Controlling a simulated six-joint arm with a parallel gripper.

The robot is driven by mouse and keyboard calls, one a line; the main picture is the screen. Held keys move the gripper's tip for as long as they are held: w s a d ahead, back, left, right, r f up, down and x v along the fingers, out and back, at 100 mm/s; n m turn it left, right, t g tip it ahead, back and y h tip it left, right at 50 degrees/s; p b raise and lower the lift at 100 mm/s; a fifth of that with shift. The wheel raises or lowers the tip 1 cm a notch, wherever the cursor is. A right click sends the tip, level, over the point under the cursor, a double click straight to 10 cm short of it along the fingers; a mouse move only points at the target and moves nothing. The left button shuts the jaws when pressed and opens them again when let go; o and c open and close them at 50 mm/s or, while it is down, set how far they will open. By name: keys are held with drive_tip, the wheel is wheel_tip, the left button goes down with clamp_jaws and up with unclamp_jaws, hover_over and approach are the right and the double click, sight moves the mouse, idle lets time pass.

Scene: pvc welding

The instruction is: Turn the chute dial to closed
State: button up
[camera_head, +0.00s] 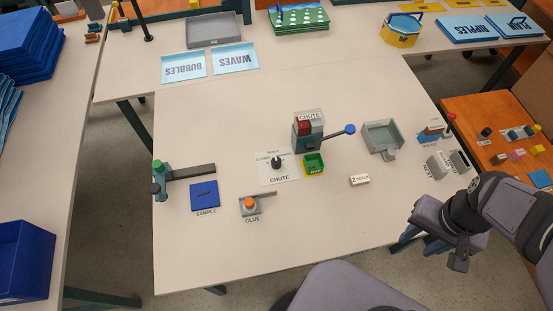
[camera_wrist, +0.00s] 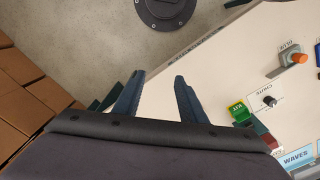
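The chute dial (camera_head: 277,162) is a small dark knob on a white plate (camera_head: 279,178) labelled CHUTE, near the middle of the white table. Small lettering stands above the knob; I cannot make out which mark it points to. The dial also shows at the right of the wrist view (camera_wrist: 268,101). The chute (camera_head: 309,131), a box with red and grey parts and a blue-tipped lever, stands behind and right of the dial. My gripper shows in the wrist view (camera_wrist: 154,83) with its two fingers apart and nothing between them. It is by the table's right front edge, far from the dial.
A green and yellow KIT bin (camera_head: 314,166) stands just right of the dial plate. An orange-topped glue button (camera_head: 249,204) and a blue sample pad (camera_head: 204,195) are at front left. A grey tray (camera_head: 383,137) and a small block (camera_head: 359,180) lie to the right. The front middle table is clear.

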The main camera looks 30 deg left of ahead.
drive_tip(key=w+a, duration=0.2)
drive_tip(key=w+a+b, duration=0.1)
drive_tip(key=w+a, duration=0.1)
drive_tip(key=w, duration=0.1)
drive_tip(key=w+a+f+b, duration=0.1)
drive_tip(key=w+a, duration=0.1)
drive_tip(key=w, duration=0.1)
drive_tip(key=shift+w+a+f, duration=0.1)
drive_tip(key=shift+a, duration=0.3)
drive_tip(key=b, duration=0.7)
hover_over(277, 160)
wheel_tip(277, 160, down, 10)
drive_tip(key=shift+f, duration=0.25)
drive_tip(key=shift+f+p, duration=0.8)
drive_tip(key=shift+f, duration=2.85)
drive_tip(key=c, duration=1)
